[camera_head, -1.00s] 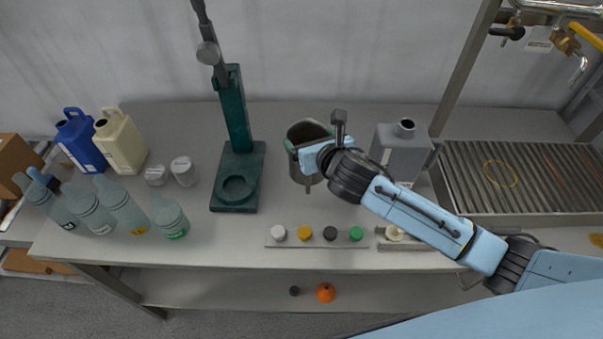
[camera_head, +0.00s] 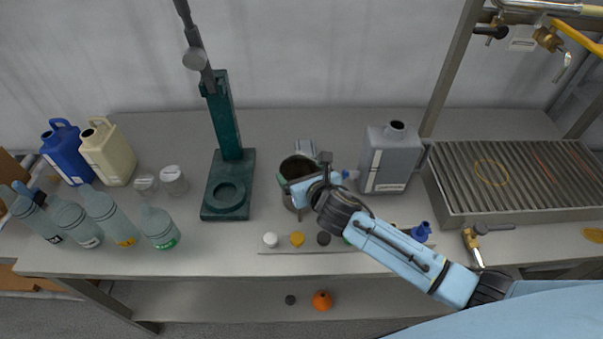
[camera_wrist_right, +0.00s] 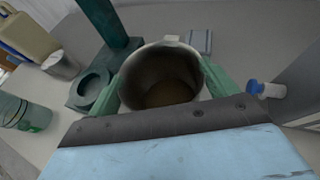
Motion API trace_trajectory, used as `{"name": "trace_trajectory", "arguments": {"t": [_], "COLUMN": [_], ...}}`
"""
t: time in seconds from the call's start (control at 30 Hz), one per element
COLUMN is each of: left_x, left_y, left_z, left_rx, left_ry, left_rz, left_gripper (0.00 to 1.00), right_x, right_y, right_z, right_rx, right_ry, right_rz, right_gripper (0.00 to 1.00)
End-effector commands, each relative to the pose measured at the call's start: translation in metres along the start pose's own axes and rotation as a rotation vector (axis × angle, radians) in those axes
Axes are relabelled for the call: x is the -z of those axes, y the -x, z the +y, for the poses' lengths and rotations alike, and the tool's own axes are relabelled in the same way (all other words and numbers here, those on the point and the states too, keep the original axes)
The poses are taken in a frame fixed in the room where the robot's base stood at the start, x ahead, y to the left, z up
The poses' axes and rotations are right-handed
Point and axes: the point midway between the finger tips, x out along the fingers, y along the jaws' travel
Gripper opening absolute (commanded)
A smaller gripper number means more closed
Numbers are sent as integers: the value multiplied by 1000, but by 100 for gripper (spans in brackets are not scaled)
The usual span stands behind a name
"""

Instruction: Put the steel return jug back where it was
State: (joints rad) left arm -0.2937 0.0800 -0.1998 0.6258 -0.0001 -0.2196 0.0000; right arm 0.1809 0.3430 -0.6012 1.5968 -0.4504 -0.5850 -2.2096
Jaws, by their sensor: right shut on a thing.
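The steel jug (camera_head: 290,196) is an open cylinder in the middle of the bench, right of the green press stand. It looks upright. My right gripper (camera_head: 298,180) is shut on it, with a green finger on either side of its wall. The right wrist view looks down into the jug (camera_wrist_right: 160,75), which shows a brownish bottom, between the fingers of the gripper (camera_wrist_right: 162,90). I cannot tell whether the jug touches the bench. My left gripper is not in view.
The press stand (camera_head: 228,197) is left of the jug, a grey canister (camera_head: 390,160) right. A small grey block (camera_head: 304,147) lies behind. A strip with coloured caps (camera_head: 297,240) lies in front. Bottles (camera_head: 160,228) stand left; a slatted tray (camera_head: 440,196) is at the right.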

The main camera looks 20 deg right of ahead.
Motion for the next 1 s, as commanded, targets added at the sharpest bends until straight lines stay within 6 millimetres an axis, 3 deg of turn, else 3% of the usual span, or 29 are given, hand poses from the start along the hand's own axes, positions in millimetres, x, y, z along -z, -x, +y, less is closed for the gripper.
{"name": "trace_trajectory", "arguments": {"t": [0.13, 0.17, 0.27, 0.63, 1.0], "left_x": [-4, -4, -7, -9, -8], "left_y": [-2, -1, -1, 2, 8], "left_z": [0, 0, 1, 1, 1], "left_rx": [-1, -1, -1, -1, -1], "left_ry": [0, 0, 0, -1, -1], "left_rz": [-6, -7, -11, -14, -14], "left_gripper": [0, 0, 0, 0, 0], "right_x": [1, 3, 3, 0, 0], "right_y": [-1, -1, -1, 7, 74], "right_z": [0, 0, 0, 0, 0], "right_rx": [-1, 0, 0, 0, -1], "right_ry": [0, 0, 0, 2, 2], "right_rz": [-3, 1, 1, 2, 2], "right_gripper": [19, 88, 100, 100, 100]}}
